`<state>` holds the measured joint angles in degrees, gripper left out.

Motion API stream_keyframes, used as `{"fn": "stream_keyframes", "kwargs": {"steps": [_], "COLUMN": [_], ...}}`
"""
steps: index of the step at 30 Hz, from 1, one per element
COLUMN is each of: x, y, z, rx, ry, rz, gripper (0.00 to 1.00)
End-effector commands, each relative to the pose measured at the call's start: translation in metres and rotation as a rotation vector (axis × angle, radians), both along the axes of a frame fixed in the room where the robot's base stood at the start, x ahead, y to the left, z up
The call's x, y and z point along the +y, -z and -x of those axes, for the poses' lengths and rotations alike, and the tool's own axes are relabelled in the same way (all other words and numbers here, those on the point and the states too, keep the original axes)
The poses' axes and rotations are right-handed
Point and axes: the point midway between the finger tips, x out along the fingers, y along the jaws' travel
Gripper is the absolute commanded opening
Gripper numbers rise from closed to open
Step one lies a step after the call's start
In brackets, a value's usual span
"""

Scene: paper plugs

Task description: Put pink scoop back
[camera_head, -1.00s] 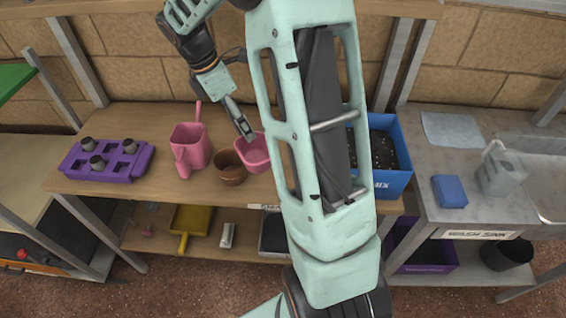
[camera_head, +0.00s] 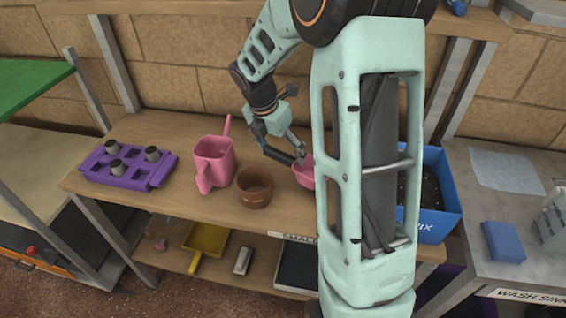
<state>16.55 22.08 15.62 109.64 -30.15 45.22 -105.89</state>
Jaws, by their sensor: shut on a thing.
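The pink scoop (camera_head: 303,174) is over the wooden bench, right of the brown pot, in the head view. Its right part is hidden behind my own arm. My gripper (camera_head: 298,155) reaches down from above and is shut on the scoop at its upper rim. Whether the scoop touches the bench top cannot be told.
A brown pot (camera_head: 255,188) stands close to the scoop's left, with a pink watering can (camera_head: 213,165) beyond it. A purple tray (camera_head: 128,167) with several small pots is at the left. A blue box of soil (camera_head: 437,226) stands right of my arm.

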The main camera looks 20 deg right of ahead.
Motion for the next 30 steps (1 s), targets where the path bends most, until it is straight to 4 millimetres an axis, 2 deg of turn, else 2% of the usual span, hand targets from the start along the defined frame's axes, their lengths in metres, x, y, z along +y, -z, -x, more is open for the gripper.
{"fn": "stream_keyframes", "kwargs": {"steps": [7,17,18,21,30], "x": [0.000,0.000,0.000,0.000,0.000], "y": [0.034,0.036,0.036,0.036,0.035], "z": [0.001,0.000,0.000,0.000,0.000], "rx": [0.003,0.001,0.001,0.001,0.001], "ry": [-0.002,-0.001,0.000,0.000,0.000], "rz": [0.001,0.001,0.000,0.000,0.001], "gripper": [0.58,0.58,0.87,0.98,1.00]}}
